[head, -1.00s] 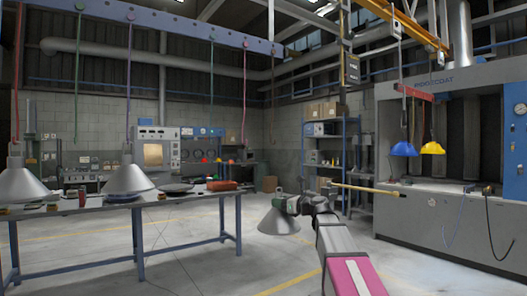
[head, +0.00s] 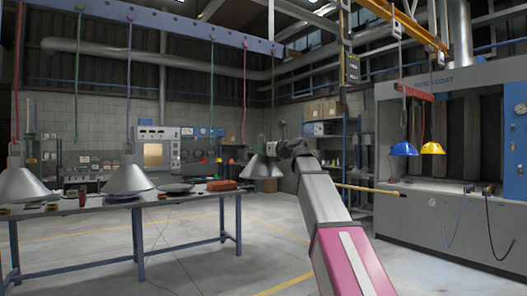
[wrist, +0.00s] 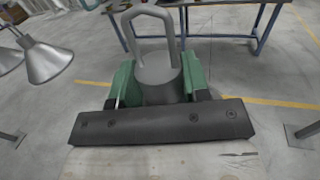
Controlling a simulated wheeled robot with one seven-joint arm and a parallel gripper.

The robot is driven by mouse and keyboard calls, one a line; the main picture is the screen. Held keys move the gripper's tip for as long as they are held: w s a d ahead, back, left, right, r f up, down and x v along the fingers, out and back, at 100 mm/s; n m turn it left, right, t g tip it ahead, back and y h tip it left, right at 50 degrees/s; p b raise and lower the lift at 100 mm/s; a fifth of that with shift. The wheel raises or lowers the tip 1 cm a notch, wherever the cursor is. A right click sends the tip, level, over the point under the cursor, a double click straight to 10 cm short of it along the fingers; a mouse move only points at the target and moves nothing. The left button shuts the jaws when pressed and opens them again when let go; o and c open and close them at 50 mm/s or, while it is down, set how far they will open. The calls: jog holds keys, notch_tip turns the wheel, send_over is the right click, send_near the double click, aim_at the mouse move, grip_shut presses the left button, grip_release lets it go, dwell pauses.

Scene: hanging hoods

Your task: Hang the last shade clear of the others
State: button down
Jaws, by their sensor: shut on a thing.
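My gripper (head: 272,148) is shut on the neck of a grey metal cone shade (head: 262,170), held in the air right of the workbench. In the wrist view the green fingers (wrist: 158,82) close on the cap (wrist: 157,66), and its wire loop (wrist: 150,22) stands free above. Two like shades hang at the left, one on a red cord (head: 25,184) and one on a purple cord (head: 127,181). From the blue overhead beam (head: 170,20) hang empty cords: a green one (head: 77,90), another green one (head: 211,90) and a pink one (head: 244,95).
A workbench (head: 180,204) with dishes and tools stands below the beam. Blue and yellow shades (head: 403,149) hang from a red bar by the coating booth (head: 440,215) at the right. The floor right of the bench is clear. A hung shade (wrist: 50,60) shows in the wrist view.

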jog(key=shift+w+a+f, duration=0.1)
jog(key=shift+w+a, duration=0.6)
jog(key=shift+w, duration=0.35)
jog(key=shift+w+a+f, duration=0.1)
jog(key=shift+w+a, duration=0.55)
jog(key=shift+w, duration=0.35)
jog(key=shift+w+a, duration=0.7)
jog(key=shift+w, duration=0.35)
jog(key=shift+w+a, duration=0.3)
jog(key=shift+w, duration=0.15)
jog(key=shift+w+a, duration=0.55)
jog(key=shift+w, duration=0.3)
jog(key=shift+w, duration=0.1)
jog(key=shift+w+d+x, duration=0.1)
jog(key=shift+x, duration=0.6)
jog(key=shift+w+d+x, duration=0.1)
jog(key=shift+w+x, duration=0.05)
jog(key=shift+x, duration=0.55)
jog(key=shift+f, duration=1.3)
jog(key=c, duration=0.5)
grip_release()
